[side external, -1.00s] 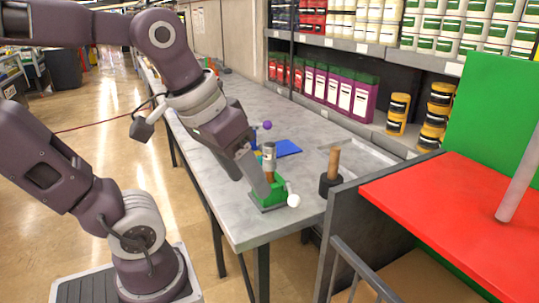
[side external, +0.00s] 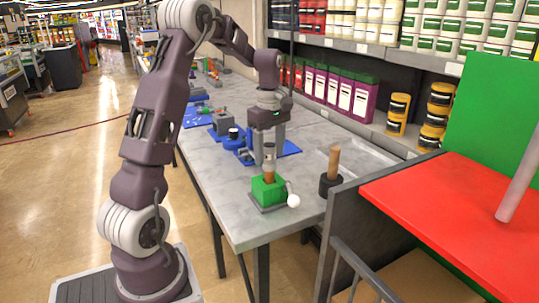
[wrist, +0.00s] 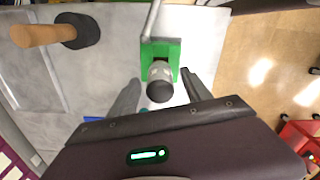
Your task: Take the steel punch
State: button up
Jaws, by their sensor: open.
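The likely steel punch (side external: 269,157) is a grey cylinder standing upright above a brown piece in a green holder (side external: 265,191) near the table's front end. In the wrist view the punch (wrist: 160,75) is seen from above, with a dark round end. My gripper (side external: 269,150) points down from above, its fingers open around the punch's upper part. In the wrist view my gripper (wrist: 161,82) has one finger on each side of the punch, with visible gaps. Part of the punch is hidden behind a finger in the side view.
A wooden-handled tool with a black head (side external: 331,185) stands right of the holder. Blue mats and parts (side external: 238,140) lie behind. Shelves (side external: 340,45) line the right. The grey table (side external: 225,190) is bare left of the holder.

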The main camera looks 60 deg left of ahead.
grip_shut()
jog(key=shift+r, duration=0.1)
dwell(0.3)
